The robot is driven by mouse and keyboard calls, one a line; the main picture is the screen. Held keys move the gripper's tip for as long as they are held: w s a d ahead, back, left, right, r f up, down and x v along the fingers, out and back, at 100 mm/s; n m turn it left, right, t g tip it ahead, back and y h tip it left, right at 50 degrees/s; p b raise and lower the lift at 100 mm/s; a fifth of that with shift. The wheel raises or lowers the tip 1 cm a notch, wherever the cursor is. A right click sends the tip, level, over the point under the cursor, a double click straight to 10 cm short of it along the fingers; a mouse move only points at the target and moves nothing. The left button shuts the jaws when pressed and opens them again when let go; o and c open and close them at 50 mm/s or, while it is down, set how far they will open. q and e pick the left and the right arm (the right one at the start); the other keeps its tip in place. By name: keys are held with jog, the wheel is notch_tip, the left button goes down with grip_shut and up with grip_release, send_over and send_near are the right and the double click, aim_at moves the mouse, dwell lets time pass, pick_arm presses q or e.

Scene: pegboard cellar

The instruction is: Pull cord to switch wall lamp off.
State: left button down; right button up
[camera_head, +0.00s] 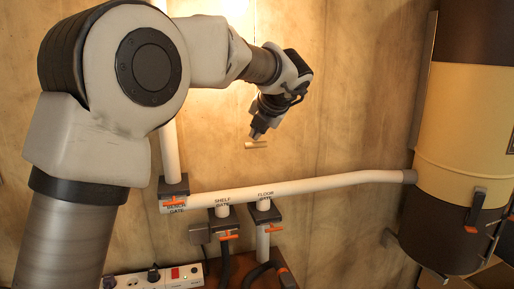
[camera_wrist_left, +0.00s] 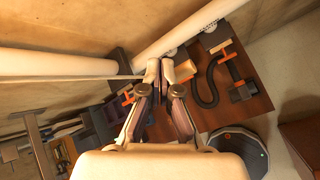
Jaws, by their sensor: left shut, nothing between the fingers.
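My left gripper (camera_head: 257,134) reaches in front of the plywood wall with its fingers pointing down. Its fingers are shut with nothing between them, and their tips also show in the left wrist view (camera_wrist_left: 161,72). A small pale bar (camera_head: 256,145), which looks like the cord's pull handle, hangs level just below the fingertips. I cannot tell whether they touch. The cord itself cannot be made out. The wall lamp is mostly hidden behind my left arm, but a bright warm glow lights the wall around it, so it is on. My right gripper is out of view.
A white duct pipe (camera_head: 310,187) runs across the wall below the handle, with labelled gates and orange levers. A cream and dark cylinder (camera_head: 463,130) stands at the right. A power strip (camera_head: 155,279) lies at the bottom. The wall right of my gripper is clear.

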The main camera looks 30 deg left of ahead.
aim_at(258, 143)
pick_arm(q)
jog(key=shift+f+b, duration=0.6)
jog(key=shift+f, duration=0.25)
dwell(0.5)
jog(key=shift+r, duration=0.1)
jog(key=shift+r+p, duration=1.35)
jog(key=shift+p, duration=0.1)
jog(key=shift+r, duration=0.15)
jog(key=shift+w+r+p, duration=0.1)
jog(key=shift+r+p, duration=0.25)
jog(key=shift+p, duration=0.15)
notch_tip(258, 143, up, 5)
jog(key=p, duration=0.5)
jog(key=shift+r, duration=0.1)
jog(key=shift+f, duration=0.2)
